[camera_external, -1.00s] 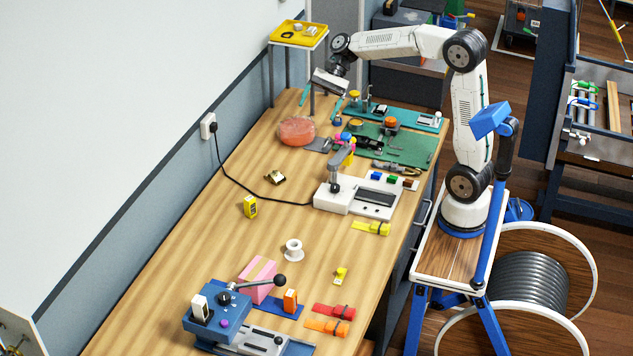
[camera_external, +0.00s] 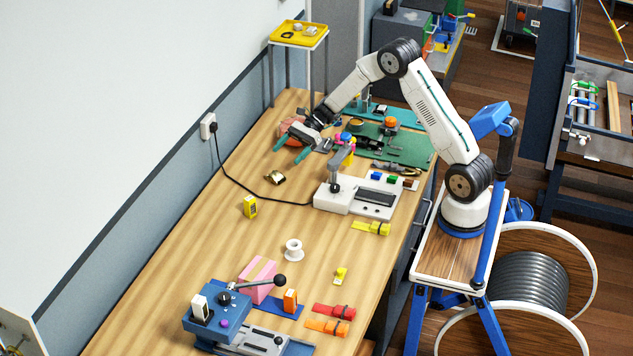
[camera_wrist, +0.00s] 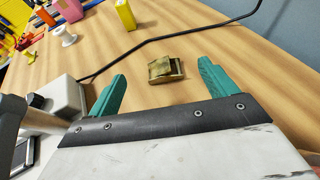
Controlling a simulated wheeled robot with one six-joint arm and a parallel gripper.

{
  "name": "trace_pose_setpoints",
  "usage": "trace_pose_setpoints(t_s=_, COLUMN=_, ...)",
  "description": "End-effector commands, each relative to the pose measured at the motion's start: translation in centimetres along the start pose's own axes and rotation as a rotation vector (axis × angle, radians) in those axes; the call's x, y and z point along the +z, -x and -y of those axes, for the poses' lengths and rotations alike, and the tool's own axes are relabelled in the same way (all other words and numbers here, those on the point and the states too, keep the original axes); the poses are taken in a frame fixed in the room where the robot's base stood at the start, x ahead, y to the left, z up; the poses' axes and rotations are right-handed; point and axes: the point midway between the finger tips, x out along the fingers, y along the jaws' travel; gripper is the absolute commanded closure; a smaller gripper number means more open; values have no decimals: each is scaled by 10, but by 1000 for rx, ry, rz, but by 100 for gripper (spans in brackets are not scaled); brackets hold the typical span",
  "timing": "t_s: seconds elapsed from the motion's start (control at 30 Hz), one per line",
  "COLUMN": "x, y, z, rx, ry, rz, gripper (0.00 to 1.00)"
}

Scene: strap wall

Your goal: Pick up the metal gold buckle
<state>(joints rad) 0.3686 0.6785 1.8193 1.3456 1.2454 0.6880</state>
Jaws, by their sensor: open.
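The gold metal buckle (camera_external: 275,177) lies on the bare wooden table, left of the white machine. In the wrist view the buckle (camera_wrist: 165,69) lies beyond the fingertips, roughly midway between them. My gripper (camera_external: 291,150) is open and empty, with two teal fingers spread apart. It hangs above the table, farther back than the buckle and slightly right of it. In the wrist view the open fingers (camera_wrist: 161,75) are on either side of the buckle and apart from it.
A black cable (camera_external: 243,187) runs past the buckle from the wall socket to the white machine (camera_external: 340,197). A yellow box (camera_external: 250,207) and a white spool (camera_external: 293,250) stand nearer the front. A reddish round object (camera_external: 287,133) sits behind my gripper.

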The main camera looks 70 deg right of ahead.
Motion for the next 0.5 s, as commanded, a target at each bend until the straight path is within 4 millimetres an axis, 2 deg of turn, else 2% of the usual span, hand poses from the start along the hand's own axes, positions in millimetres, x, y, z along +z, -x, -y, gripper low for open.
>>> trace_pose_setpoints(t_s=0.03, x=-15, y=-6, z=-1, rx=2, ry=-4, rz=0, gripper=15)
trace_pose_setpoints(t_s=0.13, x=-29, y=-13, z=0, rx=1, ry=-1, rz=1, gripper=15)
trace_pose_setpoints(t_s=0.5, x=-30, y=-46, z=0, rx=2, ry=3, rz=0, gripper=15)
